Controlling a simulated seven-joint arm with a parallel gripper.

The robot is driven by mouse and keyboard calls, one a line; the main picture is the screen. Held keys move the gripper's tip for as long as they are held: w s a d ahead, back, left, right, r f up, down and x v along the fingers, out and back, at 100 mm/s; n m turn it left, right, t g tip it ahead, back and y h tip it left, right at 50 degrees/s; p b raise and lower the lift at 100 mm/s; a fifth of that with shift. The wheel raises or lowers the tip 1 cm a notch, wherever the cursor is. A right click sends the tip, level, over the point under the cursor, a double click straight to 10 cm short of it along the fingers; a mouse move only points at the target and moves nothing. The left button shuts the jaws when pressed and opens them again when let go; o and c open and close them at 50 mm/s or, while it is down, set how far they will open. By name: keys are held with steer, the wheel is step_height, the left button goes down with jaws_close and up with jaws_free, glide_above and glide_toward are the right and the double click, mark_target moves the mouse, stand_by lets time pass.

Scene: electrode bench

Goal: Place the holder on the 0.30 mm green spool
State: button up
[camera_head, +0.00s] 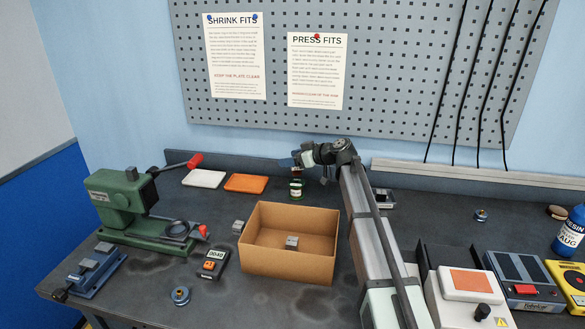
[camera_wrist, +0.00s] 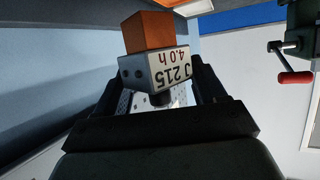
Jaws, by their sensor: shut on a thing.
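My gripper (camera_wrist: 158,82) is shut on a silver-grey block (camera_wrist: 155,72) marked "J 215 4.0 h", with an orange cube (camera_wrist: 147,31) at its far end. It looks like the holder. In the head view my gripper (camera_head: 291,161) is raised over the back of the bench, above a dark green bottle-like item (camera_head: 296,189) with a pale label; the held block is hard to make out there. One small round metal and blue spool-like piece (camera_head: 180,295) stands at the front left and another (camera_head: 481,215) at the right. I cannot read a 0.30 mm mark on any.
An open cardboard box (camera_head: 290,263) with a small grey block inside stands mid-bench. A green press (camera_head: 130,207) and blue vise (camera_head: 93,270) are at left. White (camera_head: 204,179) and orange (camera_head: 246,183) pads lie behind. Boxed devices (camera_head: 466,285) crowd the right.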

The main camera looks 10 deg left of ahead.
steer(key=shift+f, duration=1.65)
steer(key=shift+f, duration=0.1)
steer(key=o, duration=1.4)
steer(key=shift+d, duration=0.1)
steer(key=v, duration=1.2)
